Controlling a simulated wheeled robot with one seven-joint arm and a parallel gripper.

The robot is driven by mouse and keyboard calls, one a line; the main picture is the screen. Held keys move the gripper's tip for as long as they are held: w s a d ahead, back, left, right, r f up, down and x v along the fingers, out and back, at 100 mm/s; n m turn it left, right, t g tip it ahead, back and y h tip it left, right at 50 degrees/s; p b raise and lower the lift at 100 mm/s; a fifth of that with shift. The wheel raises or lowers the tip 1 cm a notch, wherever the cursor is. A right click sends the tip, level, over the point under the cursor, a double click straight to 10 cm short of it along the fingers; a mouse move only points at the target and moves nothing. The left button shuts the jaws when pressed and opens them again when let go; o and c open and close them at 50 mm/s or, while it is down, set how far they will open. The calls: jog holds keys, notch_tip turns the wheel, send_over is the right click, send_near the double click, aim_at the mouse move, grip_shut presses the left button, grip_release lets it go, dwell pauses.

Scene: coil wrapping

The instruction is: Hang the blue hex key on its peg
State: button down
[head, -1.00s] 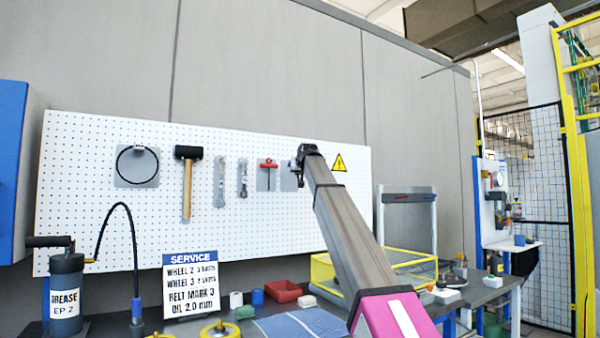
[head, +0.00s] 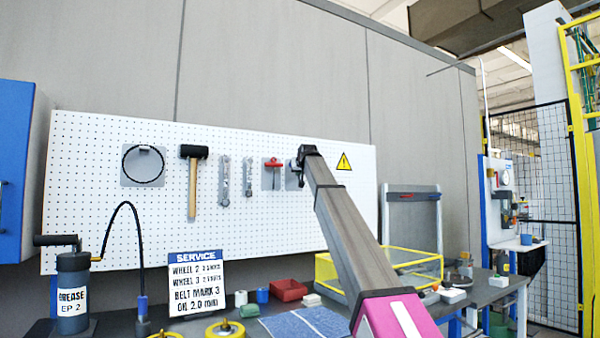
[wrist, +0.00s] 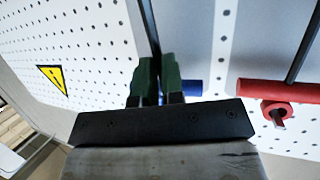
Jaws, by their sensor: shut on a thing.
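My gripper (wrist: 158,80) has green fingertips shut on the blue hex key (wrist: 192,87). The key's own peg is hidden. In the head view my gripper (head: 300,165) is at the pegboard (head: 110,220), just right of the red hex key (head: 272,164); the blue key cannot be made out there. The red key (wrist: 250,90) hangs on a red-collared peg (wrist: 278,113).
Two wrenches (head: 224,182), a mallet (head: 193,185) and a black ring (head: 143,164) hang further left. A yellow warning sign (head: 344,162) is right of my gripper. Below are a service sign (head: 197,285), a red bin (head: 288,290) and a yellow-framed box (head: 415,262).

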dwell(0.4)
jog(key=c, duration=1.2)
grip_release()
jog(key=shift+o, duration=0.2)
jog(key=shift+s, duration=0.1)
jog(key=v, duration=1)
jog(key=shift+s, duration=0.35)
